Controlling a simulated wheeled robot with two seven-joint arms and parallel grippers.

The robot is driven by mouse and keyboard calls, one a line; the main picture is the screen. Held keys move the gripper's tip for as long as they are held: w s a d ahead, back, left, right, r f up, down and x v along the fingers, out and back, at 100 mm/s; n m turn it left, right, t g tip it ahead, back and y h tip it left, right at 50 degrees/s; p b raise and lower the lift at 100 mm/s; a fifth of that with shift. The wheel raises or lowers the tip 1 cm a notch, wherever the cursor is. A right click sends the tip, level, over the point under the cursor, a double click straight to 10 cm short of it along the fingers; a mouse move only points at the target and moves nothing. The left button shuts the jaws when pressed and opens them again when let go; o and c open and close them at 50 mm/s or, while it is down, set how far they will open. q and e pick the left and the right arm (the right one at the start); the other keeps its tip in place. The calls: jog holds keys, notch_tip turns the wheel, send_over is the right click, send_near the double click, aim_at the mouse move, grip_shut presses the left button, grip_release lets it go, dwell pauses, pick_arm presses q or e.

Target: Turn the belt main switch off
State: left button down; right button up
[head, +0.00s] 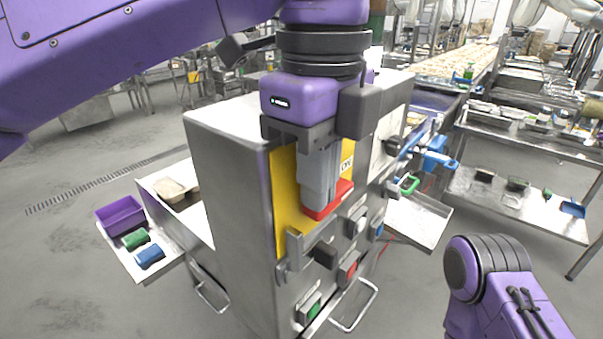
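The belt main switch is on the front of a grey metal cabinet (232,190). It has a yellow plate (285,200) and a red handle (330,203), mostly covered by my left gripper. My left gripper (320,192) points down in front of the plate, with its grey fingers over the red handle. The fingers overlap in this view, so I cannot tell whether they grip the handle or only touch it. The handle's exact angle is hidden. My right gripper is out of view; only part of my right arm shows at the lower right.
Below the switch are a black knob (325,254), a red button (348,270) and a green button (309,309). A side shelf holds a purple bin (120,215) and green and blue items. Blue and green handled tools hang at the right. A metal rack (515,205) stands further right.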

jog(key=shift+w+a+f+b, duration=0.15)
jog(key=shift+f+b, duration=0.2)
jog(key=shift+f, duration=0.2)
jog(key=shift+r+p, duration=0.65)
jog(key=shift+p, duration=0.05)
